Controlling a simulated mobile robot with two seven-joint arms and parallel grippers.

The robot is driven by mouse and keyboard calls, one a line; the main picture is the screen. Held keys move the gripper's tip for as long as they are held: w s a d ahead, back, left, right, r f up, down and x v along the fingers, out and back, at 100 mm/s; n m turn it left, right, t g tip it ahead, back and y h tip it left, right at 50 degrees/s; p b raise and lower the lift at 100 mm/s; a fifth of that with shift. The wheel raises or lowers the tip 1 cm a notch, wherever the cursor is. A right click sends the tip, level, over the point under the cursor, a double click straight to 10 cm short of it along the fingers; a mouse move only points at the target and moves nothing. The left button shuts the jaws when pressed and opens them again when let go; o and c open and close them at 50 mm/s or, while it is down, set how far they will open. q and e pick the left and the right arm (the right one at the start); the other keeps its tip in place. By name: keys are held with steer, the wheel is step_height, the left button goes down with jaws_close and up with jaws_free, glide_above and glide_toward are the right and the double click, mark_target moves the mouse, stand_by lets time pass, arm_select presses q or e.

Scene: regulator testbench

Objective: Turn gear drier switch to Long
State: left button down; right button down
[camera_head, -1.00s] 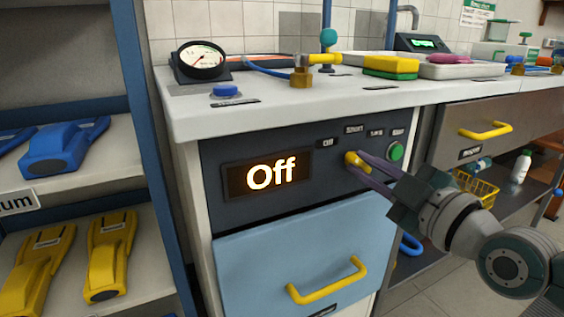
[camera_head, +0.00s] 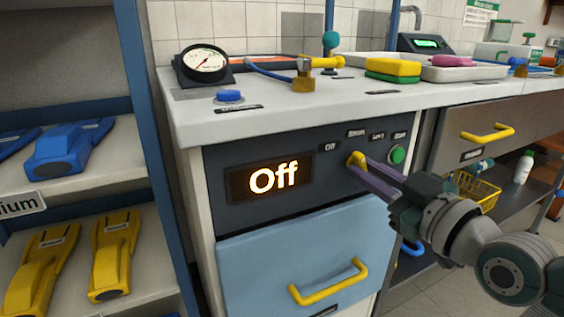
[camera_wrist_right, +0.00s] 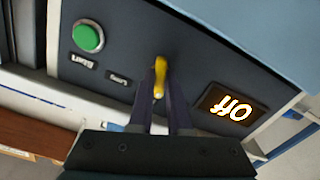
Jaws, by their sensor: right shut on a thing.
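The gear drier panel (camera_head: 325,192) is dark grey on the front of the bench. Its display (camera_head: 270,178) glows "Off". The yellow switch knob (camera_head: 356,159) sits right of the display, below small labels for Off, Short and Long. My right gripper (camera_head: 357,165) is shut on the knob, with its purple fingers on either side. The knob (camera_wrist_right: 159,78) also shows between the fingers in the right wrist view, where the picture is upside down. My left gripper is not in view.
A green start button (camera_head: 397,154) is just right of the knob. A blue drawer (camera_head: 270,255) with a yellow handle (camera_head: 330,283) is below. A pressure gauge (camera_head: 204,62) and sponges (camera_head: 393,69) stand on the counter. A shelf with yellow and blue items is at left.

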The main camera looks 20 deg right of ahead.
steer(key=shift+m, duration=7)
steer(key=c, duration=0.9)
jaws_free()
steer(key=shift+o, duration=0.2)
